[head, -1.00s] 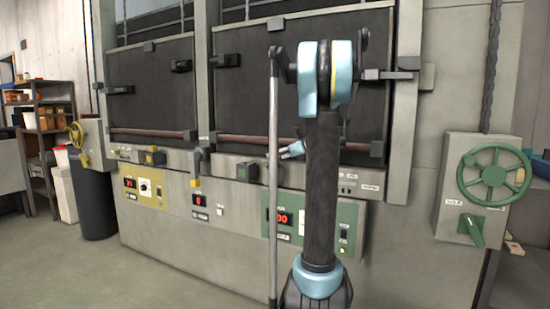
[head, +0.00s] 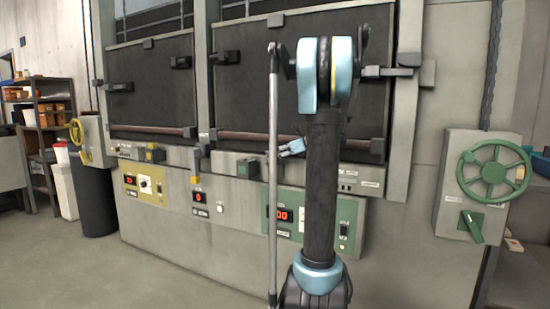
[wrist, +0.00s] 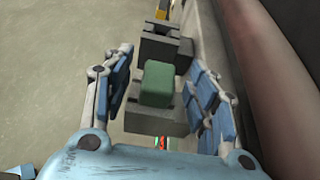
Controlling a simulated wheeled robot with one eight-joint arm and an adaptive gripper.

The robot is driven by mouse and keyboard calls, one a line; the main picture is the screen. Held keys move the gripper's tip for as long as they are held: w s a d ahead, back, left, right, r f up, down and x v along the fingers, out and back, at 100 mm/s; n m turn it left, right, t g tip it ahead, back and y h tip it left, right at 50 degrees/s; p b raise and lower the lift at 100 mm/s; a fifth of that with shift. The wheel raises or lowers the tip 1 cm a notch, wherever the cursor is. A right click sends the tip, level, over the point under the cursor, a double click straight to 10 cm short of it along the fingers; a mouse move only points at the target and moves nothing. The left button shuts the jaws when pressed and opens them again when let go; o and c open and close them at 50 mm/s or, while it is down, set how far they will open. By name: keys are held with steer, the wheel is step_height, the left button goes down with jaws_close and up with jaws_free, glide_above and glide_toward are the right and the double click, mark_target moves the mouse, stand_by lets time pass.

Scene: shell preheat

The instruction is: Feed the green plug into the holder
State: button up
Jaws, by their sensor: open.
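The green plug (wrist: 157,84) is a small green block in the middle of the wrist view. It stands between the spread fingers of my gripper (wrist: 160,66), with a gap on both sides. A grey block (wrist: 155,120), which looks like its holder, is right against it; I cannot tell how deep the plug sits.
A dark grey block (wrist: 160,46) with a yellow-tipped lever (head: 196,165) lies beyond the plug. The furnace wall and a round bar (wrist: 281,70) run close along the right of the wrist view. Open floor (wrist: 50,70) is on the left.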

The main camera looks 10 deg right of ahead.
steer(key=s+d+r, duration=0.1)
steer(key=s+d, duration=0.8)
steer(key=d, duration=0.4)
steer(key=shift+s+r, duration=0.25)
steer(key=shift+r, duration=0.1)
steer(key=s+a+f+n+g+h, duration=0.4)
steer(key=s+a+f+n, duration=0.7)
steer(key=s+a, duration=0.4)
steer(key=s+f+n+g+h, duration=0.1)
steer(key=s+f+n+h, duration=0.5)
steer(key=s+f+n, duration=0.8)
steer(key=s+f, duration=0.3)
steer(key=s, duration=0.1)
steer(key=shift+s+d+f+g+h, duration=0.15)
steer(key=shift+s+d+g+h, duration=0.15)
steer(key=shift+s+h, duration=0.1)
